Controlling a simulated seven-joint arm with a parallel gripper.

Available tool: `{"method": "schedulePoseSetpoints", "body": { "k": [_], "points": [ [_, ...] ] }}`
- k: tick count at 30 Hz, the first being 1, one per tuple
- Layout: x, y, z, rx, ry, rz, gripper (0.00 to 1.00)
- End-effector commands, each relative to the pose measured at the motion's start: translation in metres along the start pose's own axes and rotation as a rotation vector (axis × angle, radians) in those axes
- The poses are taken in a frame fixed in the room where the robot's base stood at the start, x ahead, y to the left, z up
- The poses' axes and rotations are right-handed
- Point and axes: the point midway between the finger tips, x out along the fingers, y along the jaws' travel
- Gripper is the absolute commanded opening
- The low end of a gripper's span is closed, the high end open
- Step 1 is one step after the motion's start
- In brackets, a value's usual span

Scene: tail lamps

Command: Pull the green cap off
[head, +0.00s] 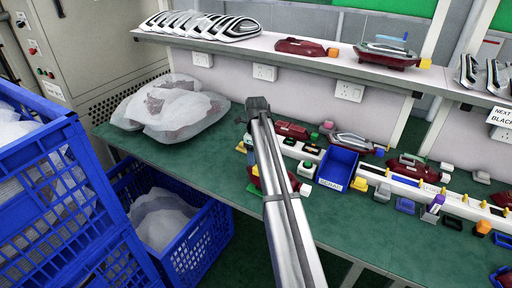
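My gripper (257,103) is the dark end of my silver arm, which reaches from the bottom edge up over the green bench (225,155). Its fingers are too small and dark to tell open from shut. Several small green parts show. One green piece (252,188) lies by a dark red tail lamp (254,174), partly hidden behind my arm. I cannot tell which green part is the cap meant. My gripper appears apart from all of them.
A blue bin (337,168) stands mid-bench, with a white rail (400,186) holding small parts to its right. Bagged parts (172,108) lie at the left. A shelf (290,52) with lamps overhangs behind. Blue crates (195,240) stand on the floor at lower left.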

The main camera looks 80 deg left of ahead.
Motion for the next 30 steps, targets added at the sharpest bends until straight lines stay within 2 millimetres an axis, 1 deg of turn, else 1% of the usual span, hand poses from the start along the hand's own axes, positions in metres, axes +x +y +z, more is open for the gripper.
{"method": "schedulePoseSetpoints", "body": {
  "k": [1, 6, 14, 17, 30],
  "points": [
    [0.0043, 0.0002, -0.0002, 0.0, 0.0, 0.0, 0.6],
    [0.0105, 0.0001, -0.0001, 0.0, 0.0, 0.0, 0.6],
    [0.0109, 0.0001, 0.0, 0.0, 0.0, 0.0, 0.6],
    [0.0108, 0.0001, -0.0001, 0.0, 0.0, 0.0, 0.52],
    [0.0107, 0.0001, 0.0, 0.0, 0.0, 0.0, 0.1]
  ]
}}
